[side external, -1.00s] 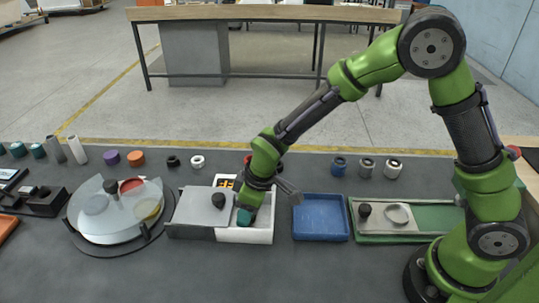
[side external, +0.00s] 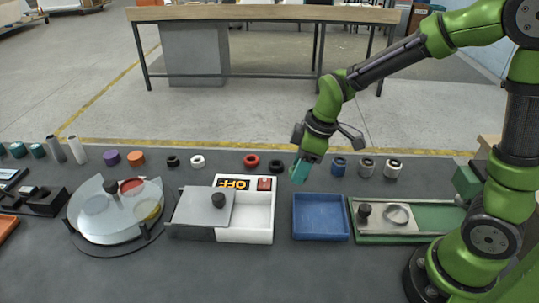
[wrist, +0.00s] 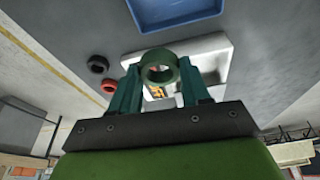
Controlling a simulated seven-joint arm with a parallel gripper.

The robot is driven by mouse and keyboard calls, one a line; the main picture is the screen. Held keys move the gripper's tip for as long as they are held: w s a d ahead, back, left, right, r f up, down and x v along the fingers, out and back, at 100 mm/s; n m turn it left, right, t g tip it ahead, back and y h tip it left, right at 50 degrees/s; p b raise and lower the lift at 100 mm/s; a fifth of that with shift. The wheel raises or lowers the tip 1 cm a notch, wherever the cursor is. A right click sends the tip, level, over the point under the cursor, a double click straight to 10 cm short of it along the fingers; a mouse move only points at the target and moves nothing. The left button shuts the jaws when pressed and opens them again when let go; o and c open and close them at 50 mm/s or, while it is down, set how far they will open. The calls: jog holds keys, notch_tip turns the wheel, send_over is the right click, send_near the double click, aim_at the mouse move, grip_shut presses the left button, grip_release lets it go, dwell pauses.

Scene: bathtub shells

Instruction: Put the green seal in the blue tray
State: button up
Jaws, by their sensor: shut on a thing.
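The green seal (wrist: 159,54) is a ring held between my gripper's two teal fingers in the wrist view. My gripper (side external: 299,174) is shut on it and raised above the table, behind and a little left of the blue tray in the side view. The seal cannot be made out in the side view. The blue tray (side external: 320,217) sits on the dark table, right of the white box, and looks empty. The tray also shows at the top of the wrist view (wrist: 175,10).
A white box (side external: 258,237) with a grey knobbed lid (side external: 203,208) slid left stands left of the tray; its uncovered compartment looks empty. A green holder (side external: 425,217) stands right of the tray. A round glass-topped turntable (side external: 95,225) is at left. Several rings line the back.

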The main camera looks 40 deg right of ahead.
aim_at(317, 219)
jog(key=s+d+f+n+g+y, duration=0.1)
jog(key=s+d+f+n, duration=0.1)
jog(key=s+n, duration=0.35)
jog(key=f, duration=0.2)
jog(key=f+n, duration=0.1)
jog(key=f, duration=0.2)
jog(key=f+n, duration=0.1)
jog(key=f, duration=0.2)
jog(key=shift+s+a+g, duration=0.2)
jog(key=shift+s+g, duration=0.2)
jog(key=o, duration=1.1)
jog(key=shift+f, duration=0.1)
